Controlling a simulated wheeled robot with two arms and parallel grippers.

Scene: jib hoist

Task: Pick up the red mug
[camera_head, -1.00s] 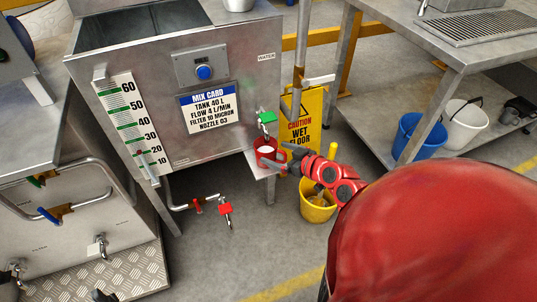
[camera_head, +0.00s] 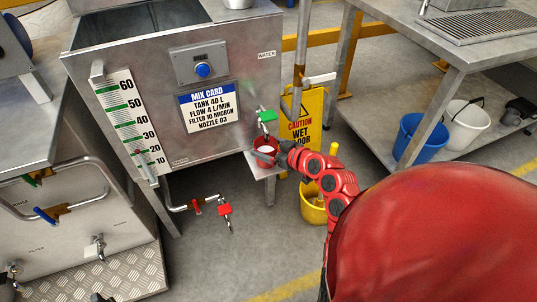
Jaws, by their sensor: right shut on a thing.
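The red mug (camera_head: 262,144) stands upright under a tap with a green handle (camera_head: 267,116), on a small metal shelf (camera_head: 262,171) at the tank's right side. Its inside looks pale. My right gripper (camera_head: 268,155) is shut on the red mug, reaching in from the right; a finger crosses the front of the mug. The far finger is hard to make out. I cannot tell whether the mug's base touches the shelf. My left gripper is not clearly in view.
The steel tank (camera_head: 215,138) with its scale and mix card stands behind and left. A yellow wet floor sign (camera_head: 312,104) and a yellow bucket (camera_head: 313,212) are close to my right arm. A steel table (camera_head: 400,60) stands at the right over blue and white buckets.

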